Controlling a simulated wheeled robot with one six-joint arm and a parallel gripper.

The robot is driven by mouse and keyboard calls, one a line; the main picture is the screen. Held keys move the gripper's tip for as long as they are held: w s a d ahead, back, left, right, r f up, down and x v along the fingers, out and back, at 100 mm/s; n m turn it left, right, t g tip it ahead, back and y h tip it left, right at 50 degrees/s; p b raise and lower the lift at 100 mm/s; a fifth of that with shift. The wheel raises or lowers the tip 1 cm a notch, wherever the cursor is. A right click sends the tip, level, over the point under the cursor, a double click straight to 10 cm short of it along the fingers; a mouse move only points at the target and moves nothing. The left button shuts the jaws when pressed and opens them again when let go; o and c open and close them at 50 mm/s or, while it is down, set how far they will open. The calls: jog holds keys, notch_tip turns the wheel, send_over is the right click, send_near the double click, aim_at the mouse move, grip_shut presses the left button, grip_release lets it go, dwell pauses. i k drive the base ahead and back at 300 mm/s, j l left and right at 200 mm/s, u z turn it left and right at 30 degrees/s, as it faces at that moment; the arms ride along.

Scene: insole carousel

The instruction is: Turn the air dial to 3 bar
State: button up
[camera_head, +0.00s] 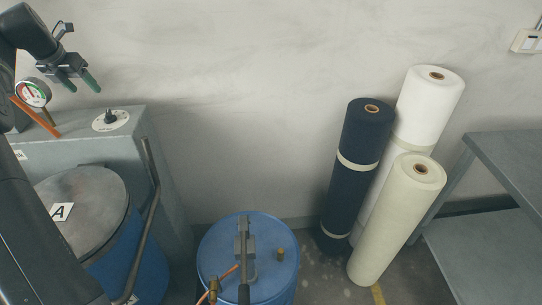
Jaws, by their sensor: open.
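The air dial (110,118) is a small black knob on a round white plate, on top of the grey cabinet (155,150) at the left. Its scale marks are too small to read. A round pressure gauge (33,92) with a white, red and green face stands left of it; its reading is not legible. My gripper (82,86) is open, with green fingertips pointing down. It appears above and slightly left of the dial, apart from it and empty.
A blue drum with a grey lid marked A (85,190) and a bent metal bar (150,205) stand in front of the cabinet. Another blue drum (212,250) stands at bottom centre. Fabric rolls (362,135) lean at the right, beside a grey table (515,150). An orange bar (36,117) lies near the gauge.

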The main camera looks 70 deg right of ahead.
aim_at(110, 117)
jog(key=k+j+z, duration=0.4)
jog(key=k, duration=0.5)
jog(key=k+z, duration=0.35)
jog(key=k, duration=0.55)
jog(key=i+z, duration=0.1)
jog(key=i, duration=0.85)
jog(key=i+j+z, duration=0.1)
jog(key=i, duration=0.8)
jog(key=j, duration=0.1)
